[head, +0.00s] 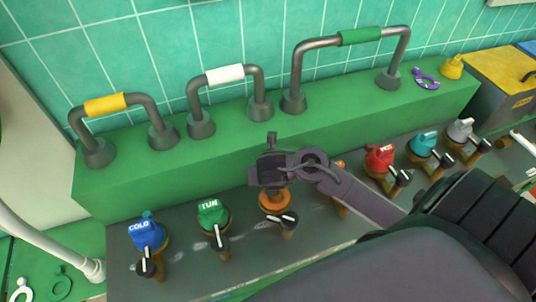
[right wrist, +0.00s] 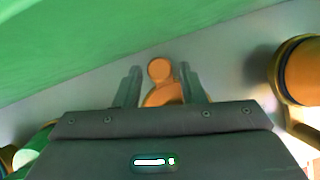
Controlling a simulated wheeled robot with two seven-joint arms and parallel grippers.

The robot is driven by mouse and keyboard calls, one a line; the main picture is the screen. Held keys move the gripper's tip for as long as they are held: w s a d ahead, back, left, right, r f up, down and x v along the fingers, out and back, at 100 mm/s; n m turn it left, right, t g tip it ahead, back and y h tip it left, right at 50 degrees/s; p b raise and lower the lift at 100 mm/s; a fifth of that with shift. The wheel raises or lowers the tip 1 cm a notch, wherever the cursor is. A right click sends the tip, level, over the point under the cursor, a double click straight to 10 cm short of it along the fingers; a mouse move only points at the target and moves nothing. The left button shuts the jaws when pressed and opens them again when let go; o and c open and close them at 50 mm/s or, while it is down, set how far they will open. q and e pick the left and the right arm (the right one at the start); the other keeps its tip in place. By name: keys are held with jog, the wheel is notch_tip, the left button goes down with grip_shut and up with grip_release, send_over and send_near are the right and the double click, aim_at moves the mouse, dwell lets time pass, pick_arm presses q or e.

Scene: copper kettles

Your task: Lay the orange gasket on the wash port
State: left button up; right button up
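An orange piece (head: 275,200) sits at the third port from the left in the front row, below my right gripper (head: 270,172). In the right wrist view an orange rounded tab with a wider orange part (right wrist: 160,70) lies between the fingers of the gripper (right wrist: 160,85), with gaps on both sides. I cannot tell whether this is the orange gasket or a cap, as the gripper hides much of it. My right gripper is open. I cannot make out which port is the wash port. My left gripper is not in view.
Blue (head: 148,235), green (head: 212,213), red (head: 380,158), teal (head: 422,143) and grey (head: 460,130) caps stand along the front row with levers. Tall pipes with coloured sleeves rise from the green ledge (head: 150,180) behind. A purple ring (head: 426,79) lies on the ledge.

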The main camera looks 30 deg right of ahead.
jog(key=shift+o, duration=1.1)
jog(key=p+v, duration=0.3)
jog(key=v, duration=0.4)
jog(key=shift+s+a+r+p, duration=0.15)
jog(key=shift+s+r+p, duration=0.05)
jog(key=shift+r+p, duration=0.15)
